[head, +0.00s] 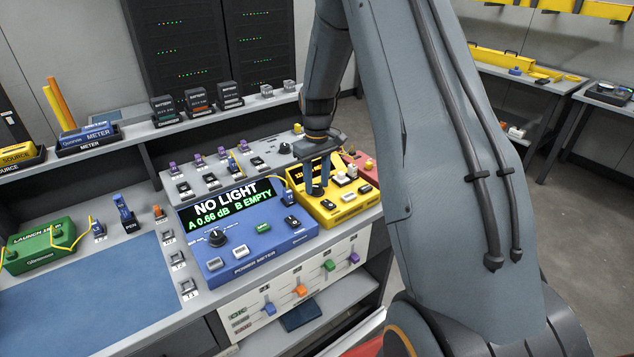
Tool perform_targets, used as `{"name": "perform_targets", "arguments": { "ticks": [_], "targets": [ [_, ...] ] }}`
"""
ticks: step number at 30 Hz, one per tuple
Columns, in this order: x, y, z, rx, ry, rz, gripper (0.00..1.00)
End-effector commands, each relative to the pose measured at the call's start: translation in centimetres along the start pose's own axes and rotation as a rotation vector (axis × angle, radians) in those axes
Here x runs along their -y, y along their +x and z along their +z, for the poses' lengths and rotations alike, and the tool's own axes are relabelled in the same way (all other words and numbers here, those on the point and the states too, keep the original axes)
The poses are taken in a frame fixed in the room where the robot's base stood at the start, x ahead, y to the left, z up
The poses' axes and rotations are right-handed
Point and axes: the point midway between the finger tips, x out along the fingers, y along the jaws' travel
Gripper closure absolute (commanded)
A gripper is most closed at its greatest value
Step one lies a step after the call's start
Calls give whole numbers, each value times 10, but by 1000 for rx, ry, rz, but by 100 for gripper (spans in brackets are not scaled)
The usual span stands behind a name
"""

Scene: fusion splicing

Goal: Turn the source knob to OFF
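The yellow source box (348,208) stands on the bench, right of the blue power meter (262,250). My gripper (318,187) points down over the left part of the yellow box, its fingertips low at the box's top face. The fingers cover part of the box's dark display and the area where they meet the box. The power meter's screen reads "NO LIGHT", "A 0.66 dB", "B EMPTY".
A black knob (217,237) sits on the power meter. A yellow cable (246,178) runs behind the meter. A red box (359,162) stands behind the yellow one. A green launch box (40,247) and blue mat (95,292) are at left.

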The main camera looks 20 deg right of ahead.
Motion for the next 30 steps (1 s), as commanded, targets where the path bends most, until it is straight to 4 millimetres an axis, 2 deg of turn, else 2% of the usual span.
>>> {"name": "perform_targets", "arguments": {
  "ticks": [9,13,24,30],
  "targets": [
    [0,0,1,2,1,-1,54],
    [0,-6,0,1,1,0,54],
    [0,-61,-1,-2,1,1,54],
    [0,-76,0,0,0,0,54]
  ]
}}
